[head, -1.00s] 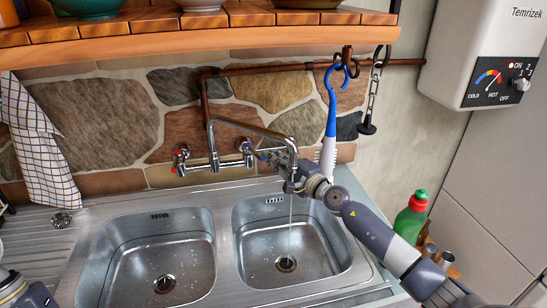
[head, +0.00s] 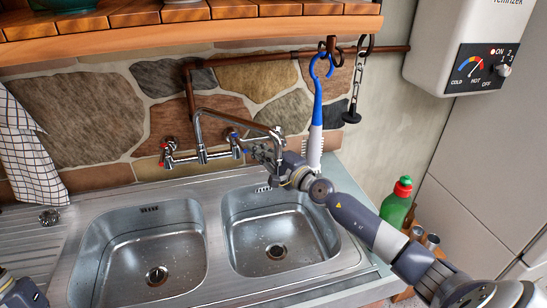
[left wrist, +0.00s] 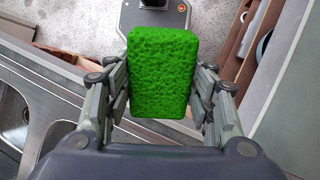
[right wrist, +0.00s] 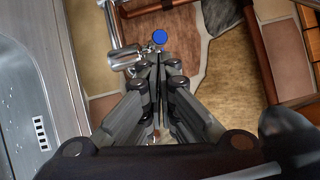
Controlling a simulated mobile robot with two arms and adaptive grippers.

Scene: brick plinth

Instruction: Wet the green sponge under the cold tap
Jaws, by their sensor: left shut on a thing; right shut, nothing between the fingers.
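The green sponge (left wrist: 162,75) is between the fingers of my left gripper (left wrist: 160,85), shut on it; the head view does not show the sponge. My right gripper (head: 254,149) is shut and empty, just right of the cold tap (head: 234,140) with the blue mark. In the right wrist view, the blue cap of the cold tap (right wrist: 160,36) is just ahead of the closed fingertips (right wrist: 157,60); I cannot tell whether they touch. The spout (head: 245,118) reaches over the right basin (head: 300,243), partly behind my right wrist. No water stream shows below it.
The hot tap (head: 168,150) with a red mark is on the left. The left basin (head: 130,265) is empty. A blue-and-white brush (head: 316,120) hangs behind my right wrist. A green bottle (head: 396,205) stands right of the sink. A wooden shelf (head: 200,42) runs above.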

